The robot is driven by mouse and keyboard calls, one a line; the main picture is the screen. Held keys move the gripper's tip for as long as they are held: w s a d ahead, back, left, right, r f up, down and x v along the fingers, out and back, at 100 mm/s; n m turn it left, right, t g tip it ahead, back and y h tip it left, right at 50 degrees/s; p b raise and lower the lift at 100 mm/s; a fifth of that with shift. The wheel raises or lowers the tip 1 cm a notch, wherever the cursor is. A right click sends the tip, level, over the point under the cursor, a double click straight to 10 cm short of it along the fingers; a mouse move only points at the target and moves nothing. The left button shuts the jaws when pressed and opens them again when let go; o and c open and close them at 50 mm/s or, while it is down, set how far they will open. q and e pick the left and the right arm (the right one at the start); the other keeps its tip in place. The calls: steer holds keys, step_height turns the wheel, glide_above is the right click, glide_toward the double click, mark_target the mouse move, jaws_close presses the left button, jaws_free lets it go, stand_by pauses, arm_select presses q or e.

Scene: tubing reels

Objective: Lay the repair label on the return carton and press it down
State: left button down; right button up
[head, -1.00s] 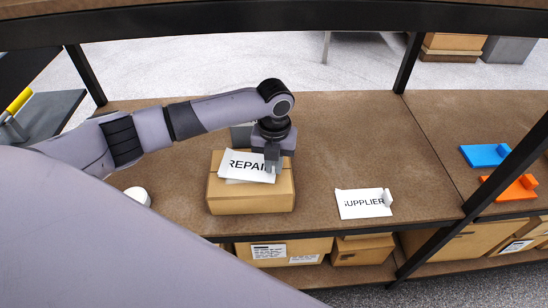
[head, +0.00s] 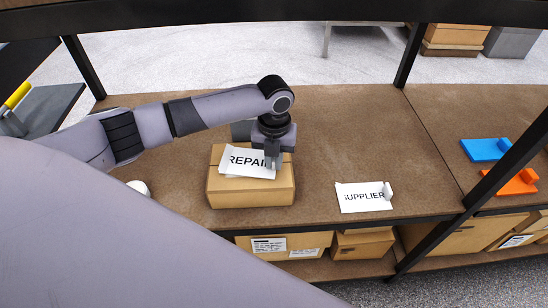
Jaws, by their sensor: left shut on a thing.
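The repair label (head: 245,161) is a white sheet with black "REPAIR" lettering, partly covered at its right end by my gripper. It lies over the top of the return carton (head: 250,193), a brown box on the shelf board, slightly tilted. I cannot tell whether all of it touches the carton. My left gripper (head: 272,163) points down at the label's right end and is shut on the label. My right gripper is not in view.
A white "SUPPLIER" label (head: 360,198) with a raised tab lies on the board (head: 340,130) to the right. A white round thing (head: 138,187) sits left of the carton. Boxes fill the lower shelf.

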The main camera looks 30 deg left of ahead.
arm_select(q)
steer(key=c, duration=1.1)
jaws_free()
steer(key=shift+o, duration=0.2)
steer(key=shift+r, duration=0.1)
step_height(320, 180, up, 7)
steer(key=shift+r, duration=0.1)
